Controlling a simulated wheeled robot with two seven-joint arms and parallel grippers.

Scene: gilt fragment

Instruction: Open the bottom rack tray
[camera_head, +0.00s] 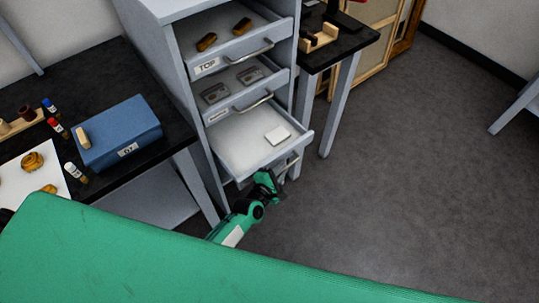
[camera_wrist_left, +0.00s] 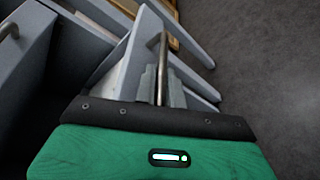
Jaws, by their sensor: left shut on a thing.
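The grey rack (camera_head: 176,70) holds three stacked trays, all shown drawn out from it. The bottom tray (camera_head: 240,147) shows a pale, mostly bare floor with a small white block (camera_head: 277,135) on it. My left gripper (camera_head: 274,180) is low at the front of the bottom tray. In the left wrist view its fingers (camera_wrist_left: 161,86) are shut on a metal bar handle (camera_wrist_left: 163,50) on a grey tray front. In the head view the arm partly hides the handle. My right gripper is not in view.
The top tray (camera_head: 207,67) and middle tray (camera_head: 215,112) stick out above, with small pieces in them. A dark table (camera_head: 110,185) with a blue box (camera_head: 118,133) stands at left. Another dark table (camera_head: 345,45) stands behind at right. The floor (camera_head: 400,170) at right is clear.

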